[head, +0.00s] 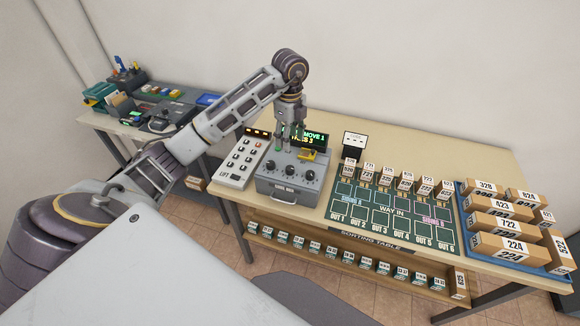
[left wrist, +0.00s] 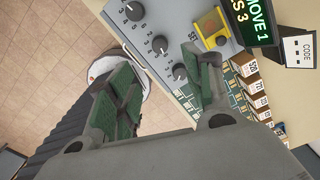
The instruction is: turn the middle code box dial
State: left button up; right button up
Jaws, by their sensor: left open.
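The grey code box (head: 287,192) stands near the table's left end, with three black dials in a row on its sloped top. The middle dial (head: 290,171) shows between the other two in the head view and also in the left wrist view (left wrist: 160,44). My left gripper (head: 287,145) points down at the back of the box, above its top. It is open and empty, its green-padded fingers apart in the left wrist view (left wrist: 158,88). One outer dial (left wrist: 180,72) appears near the gap between the fingers. No finger visibly touches the middle dial. My right gripper is out of view.
The green sorting mat (head: 388,213), small boxes and a blue tray of cartons (head: 464,226) lie to the right.

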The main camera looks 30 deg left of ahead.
aim_at(290, 168)
pick_arm(q)
jog(key=shift+f+p, duration=1.35)
jog(key=shift+f, duration=5.5)
jog(key=c, duration=1.1)
